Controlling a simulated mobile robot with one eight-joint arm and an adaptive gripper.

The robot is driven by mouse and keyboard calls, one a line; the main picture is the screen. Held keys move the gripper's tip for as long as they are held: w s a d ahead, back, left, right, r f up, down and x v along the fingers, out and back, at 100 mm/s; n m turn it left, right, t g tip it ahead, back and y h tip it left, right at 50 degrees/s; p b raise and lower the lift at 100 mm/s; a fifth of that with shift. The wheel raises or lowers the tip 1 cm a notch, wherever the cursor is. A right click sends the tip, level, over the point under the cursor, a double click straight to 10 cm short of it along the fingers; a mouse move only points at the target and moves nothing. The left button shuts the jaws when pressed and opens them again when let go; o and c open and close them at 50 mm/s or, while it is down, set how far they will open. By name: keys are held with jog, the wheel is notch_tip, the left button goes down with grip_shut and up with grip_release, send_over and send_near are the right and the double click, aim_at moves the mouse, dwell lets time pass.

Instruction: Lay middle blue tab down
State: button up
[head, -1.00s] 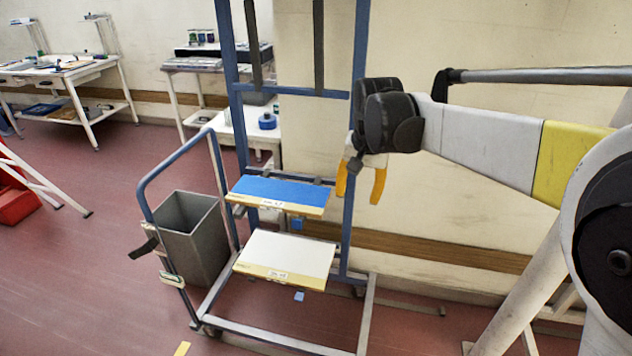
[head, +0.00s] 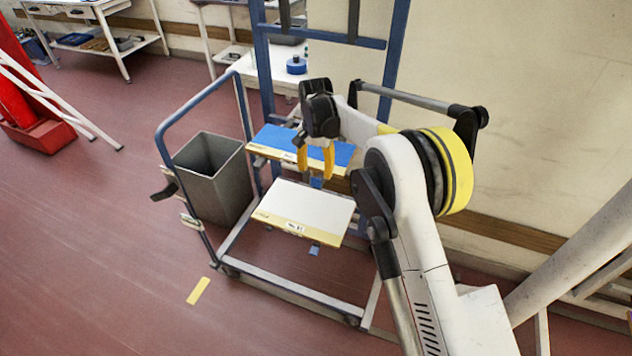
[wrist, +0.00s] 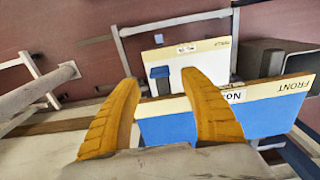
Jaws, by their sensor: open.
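A blue tab (head: 316,181) hangs at the front edge of the upper blue shelf (head: 282,137) of a wheeled rack. In the wrist view the same tab (wrist: 159,72) has a dark part and shows between my fingertips; contact cannot be told. Another blue tab (head: 314,250) is below the front of the lower white shelf (head: 310,205). My gripper (head: 315,174) is open with yellow fingers pointing down, in front of the blue shelf. The fingers cover part of that shelf's front in the head view. The open fingers also show in the wrist view (wrist: 160,85).
The blue rack frame (head: 262,80) has a curved push handle (head: 195,104) on the left. A grey bin (head: 212,170) stands beside the shelves. The wall is close behind the rack. Red floor (head: 120,230) is mostly clear at left, with a yellow strip (head: 198,290).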

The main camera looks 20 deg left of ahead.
aim_at(316, 178)
notch_tip(316, 178, down, 4)
jog(key=shift+f+b, duration=0.25)
jog(key=shift+b, duration=0.3)
grip_shut()
